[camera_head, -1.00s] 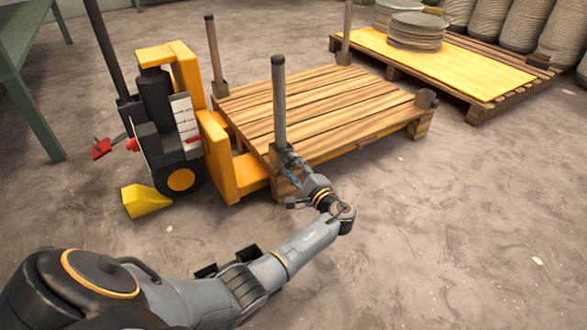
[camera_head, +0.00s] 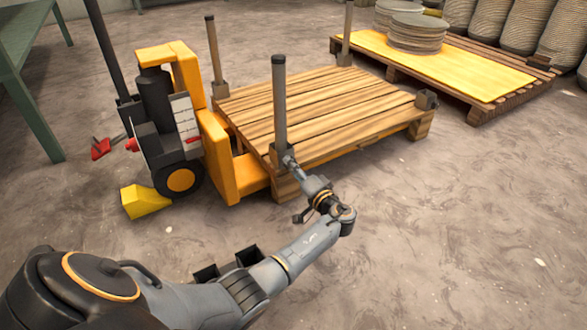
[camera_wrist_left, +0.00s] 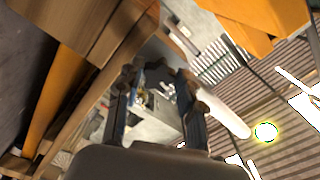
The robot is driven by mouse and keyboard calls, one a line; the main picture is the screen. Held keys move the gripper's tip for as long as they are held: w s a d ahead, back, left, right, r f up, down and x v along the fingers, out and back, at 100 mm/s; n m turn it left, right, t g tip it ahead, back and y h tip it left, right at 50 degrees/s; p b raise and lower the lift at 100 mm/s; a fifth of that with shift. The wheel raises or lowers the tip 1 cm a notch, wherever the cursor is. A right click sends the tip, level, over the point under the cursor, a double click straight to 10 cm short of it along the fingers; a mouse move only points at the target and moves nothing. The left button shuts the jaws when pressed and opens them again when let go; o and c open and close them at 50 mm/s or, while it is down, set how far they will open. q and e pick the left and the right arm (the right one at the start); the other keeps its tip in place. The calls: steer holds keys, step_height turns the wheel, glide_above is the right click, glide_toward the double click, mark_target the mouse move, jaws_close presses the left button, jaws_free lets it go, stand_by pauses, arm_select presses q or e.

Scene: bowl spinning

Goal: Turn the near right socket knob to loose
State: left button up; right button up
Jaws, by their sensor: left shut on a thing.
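The wooden pallet (camera_head: 320,110) sits on the yellow forklift's forks, with dark sockets at its corners. The socket (camera_head: 280,155) at its nearest corner holds an upright grey post (camera_head: 279,100). My left gripper (camera_head: 289,161) is at this socket, on its right side, shut on its small knob. The knob itself is hidden by the fingers in the head view. In the wrist view the two fingers of my left gripper (camera_wrist_left: 158,72) reach up to the grey socket, and the knob is hard to make out. My right gripper is not in view.
Another socket (camera_head: 427,99) at the pallet's right corner has no post. Posts stand at the far left (camera_head: 214,55) and far right (camera_head: 346,35). A second pallet with a yellow board (camera_head: 460,68) and stacked plates (camera_head: 418,35) is behind. The floor at right is clear.

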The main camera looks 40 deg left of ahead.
arm_select(q)
steer(key=shift+a+n, duration=0.15)
steer(key=shift+n, duration=0.85)
steer(key=o, duration=1.2)
steer(key=shift+f, duration=0.1)
steer(key=shift+c, duration=0.2)
